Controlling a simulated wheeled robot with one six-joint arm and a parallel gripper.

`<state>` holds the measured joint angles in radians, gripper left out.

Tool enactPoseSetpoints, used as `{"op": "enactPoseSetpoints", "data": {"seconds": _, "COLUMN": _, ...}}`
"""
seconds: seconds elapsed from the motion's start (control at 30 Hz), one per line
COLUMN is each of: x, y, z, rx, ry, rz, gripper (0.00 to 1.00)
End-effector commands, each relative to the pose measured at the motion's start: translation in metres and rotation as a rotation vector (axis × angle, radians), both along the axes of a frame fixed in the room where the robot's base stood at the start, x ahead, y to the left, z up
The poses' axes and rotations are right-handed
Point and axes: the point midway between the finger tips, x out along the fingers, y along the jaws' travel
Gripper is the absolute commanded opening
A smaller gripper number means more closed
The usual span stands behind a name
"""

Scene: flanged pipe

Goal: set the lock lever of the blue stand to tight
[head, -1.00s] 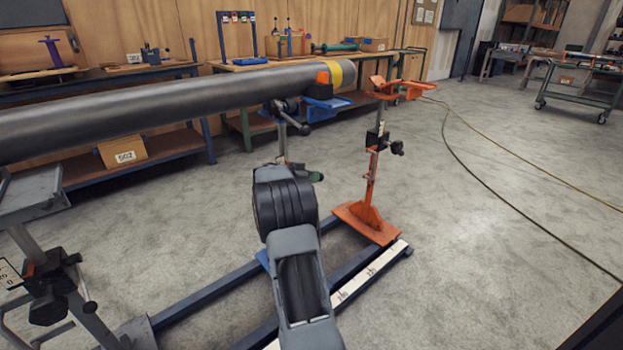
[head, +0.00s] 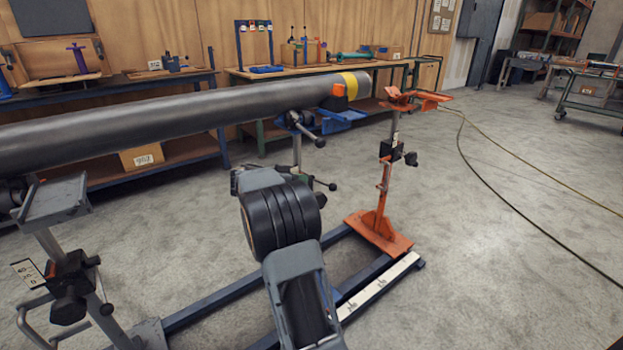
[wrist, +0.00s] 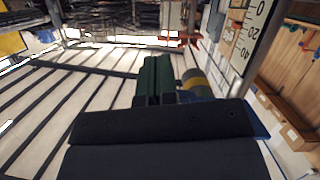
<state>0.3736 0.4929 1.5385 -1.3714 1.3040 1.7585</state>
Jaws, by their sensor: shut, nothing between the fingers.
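The blue stand (head: 297,153) stands under the pipe, left of the orange stand, with its lower part hidden behind my arm. A dark handle with a round knob (head: 319,142) sticks out at its head. Lower down, a short lever with a dark end (head: 331,186) points right; I cannot tell its setting. My arm's wrist covers most of my gripper in the head view. In the wrist view my gripper (wrist: 155,68) shows green fingers together, empty. A yellow-and-grey round part (wrist: 197,82) lies just right of the fingers; contact cannot be told.
The grey pipe (head: 180,120) with a yellow band runs across above the stands. The orange stand (head: 380,200) is to the right on the blue rail base (head: 215,292). A grey stand (head: 68,270) is at the left.

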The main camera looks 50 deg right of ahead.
Motion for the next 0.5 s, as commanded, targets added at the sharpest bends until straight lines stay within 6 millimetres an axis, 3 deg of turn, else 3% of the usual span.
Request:
{"op": "enactPoseSetpoints", "data": {"seconds": 0.2, "x": 0.0015, "y": 0.0114, "z": 0.0038, "rx": 0.0, "ry": -0.001, "rz": 0.0, "gripper": 0.0}}
{"op": "enactPoseSetpoints", "data": {"seconds": 0.5, "x": 0.0016, "y": 0.0123, "z": 0.0036, "rx": 0.0, "ry": 0.0, "rz": -0.001, "gripper": 0.0}}
